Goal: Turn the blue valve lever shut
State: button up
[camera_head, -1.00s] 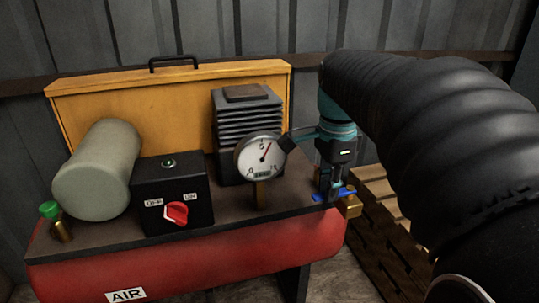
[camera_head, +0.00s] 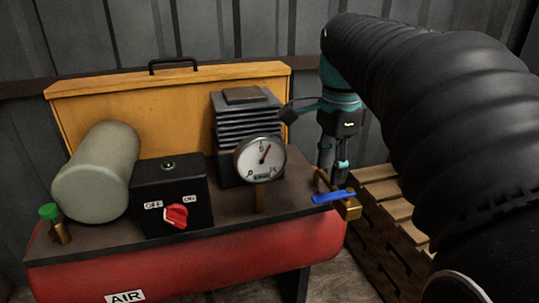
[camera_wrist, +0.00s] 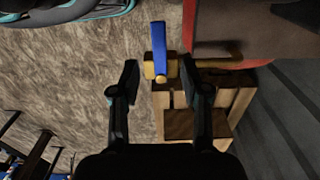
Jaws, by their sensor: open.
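The blue valve lever (camera_head: 333,197) sits on a brass valve (camera_head: 352,208) at the right end of the red air tank. In the head view it lies roughly level, pointing left over the tank's edge. In the wrist view the blue lever (camera_wrist: 159,38) points up the picture from the brass valve (camera_wrist: 153,68). My gripper (camera_head: 334,178) hangs just behind and above the valve. In the wrist view its two fingers (camera_wrist: 163,80) are spread apart and empty, with the brass valve between and beyond their tips. The lever appears clear of both fingers.
The pressure gauge (camera_head: 260,158) stands left of my gripper. A black switch box (camera_head: 172,193) with a red knob and a green-capped fitting (camera_head: 55,222) are further left on the red tank (camera_head: 190,260).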

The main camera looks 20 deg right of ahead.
aim_at(326, 196)
notch_tip(326, 196, up, 6)
jog(key=shift+r, duration=0.25)
jog(key=shift+a, duration=0.1)
dwell(0.4)
jog(key=s+a+f+n+t, duration=0.2)
jog(key=s+a+f+n, duration=0.2)
jog(key=f+n, duration=0.5)
jog(key=s+a+f+n+t, duration=0.3)
jog(key=s+a+f+n, duration=0.2)
jog(key=a+f+n, duration=0.2)
notch_tip(326, 196, down, 4)
jog(key=n, duration=0.2)
jog(key=shift+n+t, duration=0.3)
